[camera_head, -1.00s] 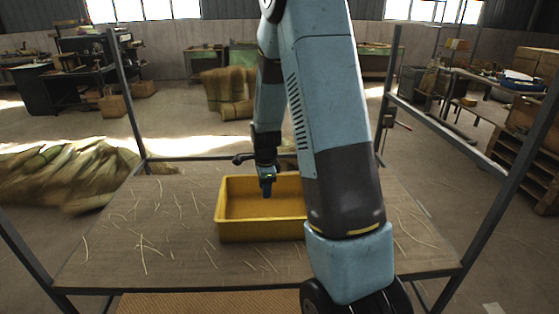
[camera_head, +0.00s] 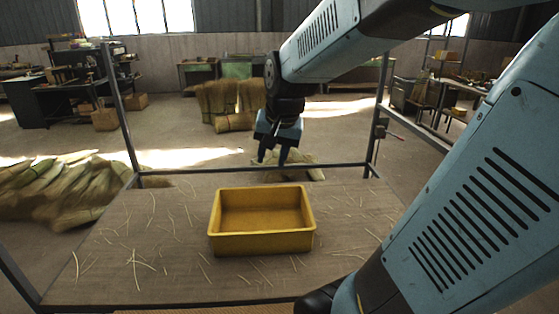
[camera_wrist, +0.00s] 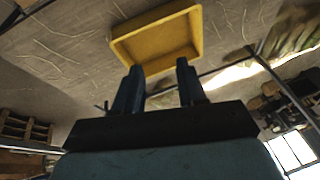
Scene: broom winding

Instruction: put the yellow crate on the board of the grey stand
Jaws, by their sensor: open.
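The yellow crate (camera_head: 262,243) is an empty, open-topped rectangular box. It sits upright on the wooden board (camera_head: 120,255) of the grey stand (camera_head: 118,110), near the middle of the board. My gripper (camera_head: 272,161) is open and empty, raised above and behind the crate, near the stand's back rail, and apart from the crate. In the wrist view, the two fingers of my gripper (camera_wrist: 158,88) stand wide apart. The crate (camera_wrist: 157,38) shows beyond them with nothing between the fingers.
Thin straw bits lie scattered over the board. The stand's uprights and back rail (camera_head: 330,165) frame the space around my arm. Straw bundles (camera_head: 60,190) lie on the floor at the left and behind. Workbenches stand farther back.

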